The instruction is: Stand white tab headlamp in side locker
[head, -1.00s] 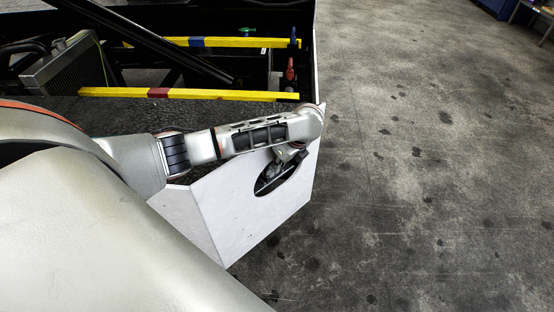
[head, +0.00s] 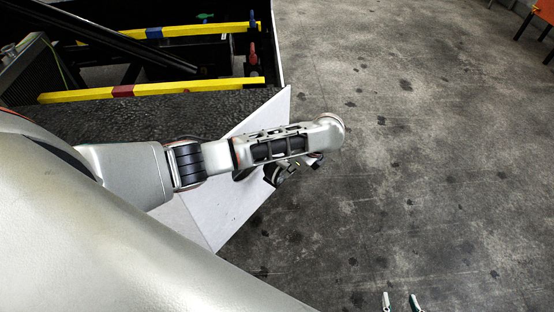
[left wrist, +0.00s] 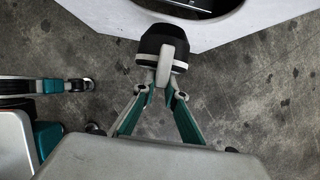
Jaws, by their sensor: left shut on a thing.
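A black headlamp with a white tab (left wrist: 165,48) is between the fingertips of my left gripper (left wrist: 166,76). My left gripper (head: 285,172) is shut on it; the headlamp also shows as a small dark shape in the head view (head: 271,175). The side locker is a white panel with a dark oval opening (head: 240,200); in the left wrist view its rim (left wrist: 226,31) is at the top, just beyond the headlamp. The headlamp appears outside the opening. My arm hides part of the opening. My right gripper (head: 400,302) shows two separated fingertips at the bottom edge, open and empty.
Behind the locker is a dark loader bay with yellow bars (head: 150,91), a black textured deck (head: 120,118), and red and blue valve handles. The concrete floor (head: 430,150) to the right is clear. An orange object (head: 537,28) is at the far top right.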

